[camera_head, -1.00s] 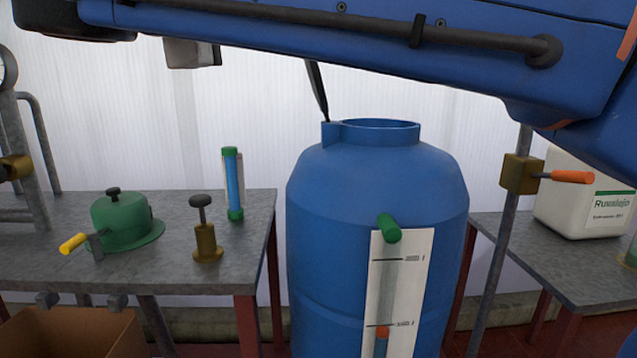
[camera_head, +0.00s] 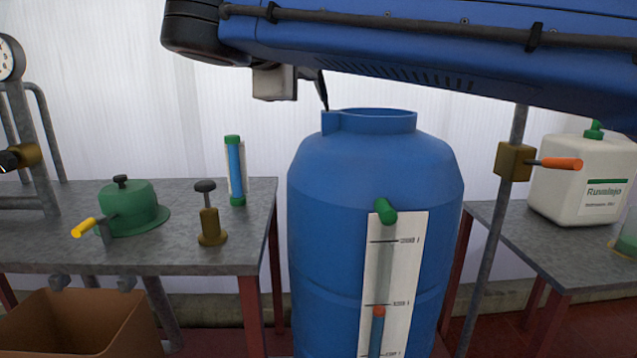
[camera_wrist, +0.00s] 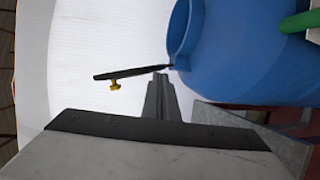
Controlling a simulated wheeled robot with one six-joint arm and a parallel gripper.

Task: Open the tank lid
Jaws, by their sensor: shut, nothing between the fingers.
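The blue tank (camera_head: 375,170) stands in the middle, with its round neck (camera_head: 385,122) uncovered on top. The dark, thin lid (camera_head: 323,92) stands raised at the left side of the neck, seen nearly edge-on, its upper part hidden by my arm. In the wrist view, the lid (camera_wrist: 135,72) extends from the hinge side of the tank's neck (camera_wrist: 180,32), with a yellow knob (camera_wrist: 114,86) on one face. My gripper (camera_wrist: 159,78) is shut and empty, its tips close beside the lid near the hinge; I cannot tell whether they touch.
A metal bench (camera_head: 160,250) at left holds a green lidded vessel (camera_head: 128,208), a brass valve (camera_head: 210,225) and a blue tube (camera_head: 236,172). A pipe with an orange-handled valve (camera_head: 515,161) rises right of the tank. A white canister (camera_head: 580,180) stands on the right bench.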

